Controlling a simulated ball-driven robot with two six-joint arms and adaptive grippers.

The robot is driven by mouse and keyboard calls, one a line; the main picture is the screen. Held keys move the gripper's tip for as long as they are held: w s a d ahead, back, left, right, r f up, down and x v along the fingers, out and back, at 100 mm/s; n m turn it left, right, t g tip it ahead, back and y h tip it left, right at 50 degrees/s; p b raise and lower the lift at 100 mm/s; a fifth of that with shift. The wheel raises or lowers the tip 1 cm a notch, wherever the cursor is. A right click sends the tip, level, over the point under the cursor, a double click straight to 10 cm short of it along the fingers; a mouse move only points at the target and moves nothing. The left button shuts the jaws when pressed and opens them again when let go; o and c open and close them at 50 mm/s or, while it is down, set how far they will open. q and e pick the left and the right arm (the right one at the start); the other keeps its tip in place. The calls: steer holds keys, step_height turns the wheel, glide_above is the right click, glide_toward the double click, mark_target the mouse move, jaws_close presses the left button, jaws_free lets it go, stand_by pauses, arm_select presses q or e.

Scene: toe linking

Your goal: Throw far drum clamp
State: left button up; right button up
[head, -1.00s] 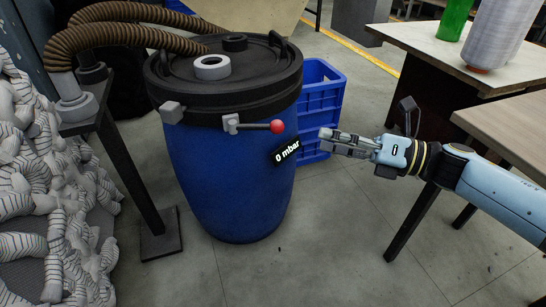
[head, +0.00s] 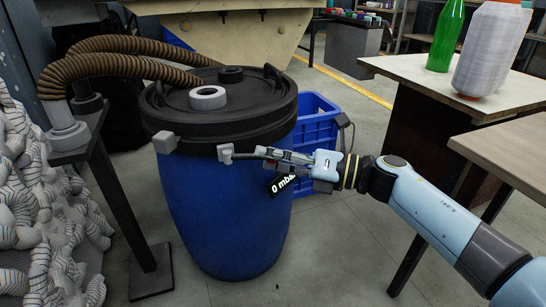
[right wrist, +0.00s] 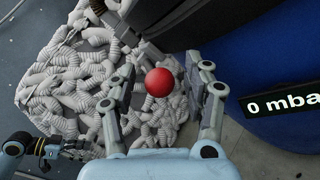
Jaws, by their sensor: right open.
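A blue drum (head: 225,215) with a black lid (head: 225,100) stands left of centre in the head view. A grey clamp (head: 226,153) sits at its rim, its lever pointing right. My right gripper (head: 271,158) is at the lever's end, coming from the right, and mostly hides the red knob there. In the right wrist view the red knob (right wrist: 158,82) lies between the two open fingers, with space on both sides. A grey block (head: 165,143) sits further left on the rim. Part of my left gripper (right wrist: 72,150) shows small at the lower left of the wrist view.
A "0 mbar" label (head: 284,184) shows just below my right gripper. A blue crate (head: 315,125) is behind the drum. A table (head: 520,150) is at right; grey-white tubes pile at left.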

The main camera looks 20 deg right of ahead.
jaws_close()
stand_by(0.5)
